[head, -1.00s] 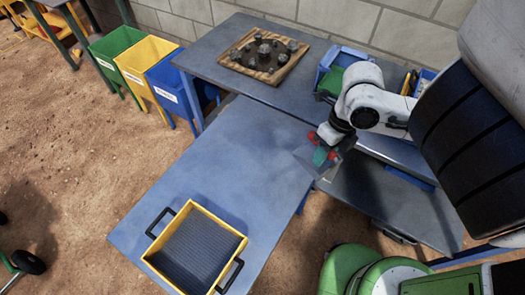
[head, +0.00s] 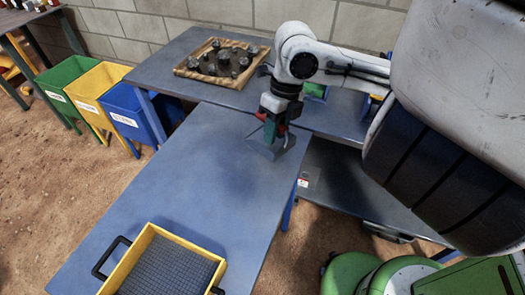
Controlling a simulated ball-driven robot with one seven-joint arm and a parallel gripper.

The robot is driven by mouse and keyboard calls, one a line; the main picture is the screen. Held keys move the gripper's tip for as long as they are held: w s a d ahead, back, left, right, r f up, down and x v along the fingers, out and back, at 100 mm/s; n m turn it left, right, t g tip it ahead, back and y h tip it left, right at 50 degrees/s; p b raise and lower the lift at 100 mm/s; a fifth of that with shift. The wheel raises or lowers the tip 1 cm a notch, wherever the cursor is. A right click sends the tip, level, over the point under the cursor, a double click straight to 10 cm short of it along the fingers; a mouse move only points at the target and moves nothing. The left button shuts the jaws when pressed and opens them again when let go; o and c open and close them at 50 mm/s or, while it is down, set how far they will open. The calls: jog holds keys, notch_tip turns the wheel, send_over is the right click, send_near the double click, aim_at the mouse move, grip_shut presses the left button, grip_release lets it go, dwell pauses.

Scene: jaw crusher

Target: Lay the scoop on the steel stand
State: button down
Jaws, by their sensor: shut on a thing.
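My gripper (head: 272,123), with red fingertips, is shut on the teal handle of the scoop and points down. The scoop's grey pan (head: 275,147) hangs below the fingers, over the right edge area of the near blue-grey table (head: 170,190). I cannot tell whether the pan touches the table top. Part of the handle is hidden by the fingers. I cannot pick out the steel stand with certainty.
A yellow sieve tray (head: 135,262) with black handles sits at the table's near end. A wooden board with dark rocks (head: 216,60) lies on the back bench (head: 165,62). Green, yellow and blue bins (head: 128,108) stand at left. The table's middle is clear.

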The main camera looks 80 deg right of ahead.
aim_at(263, 136)
jog(key=w+d+f, duration=0.1)
jog(key=f, duration=0.1)
jog(key=w+d+f, duration=0.1)
jog(key=w+d+f+p, duration=0.1)
jog(key=f, duration=0.1)
jog(key=shift+w+d+f, duration=0.1)
jog(key=shift+w+f, duration=0.2)
jog(key=shift+w+d+f, duration=0.1)
jog(key=shift+f, duration=1.55)
jog(key=shift+f, duration=0.1)
jog(key=c, duration=0.8)
grip_release()
jog(key=shift+c, duration=0.2)
jog(key=r, duration=0.4)
jog(key=s+d+r, duration=0.1)
jog(key=r, duration=0.7)
jog(key=shift+s+d, duration=0.25)
jog(key=shift+d, duration=0.15)
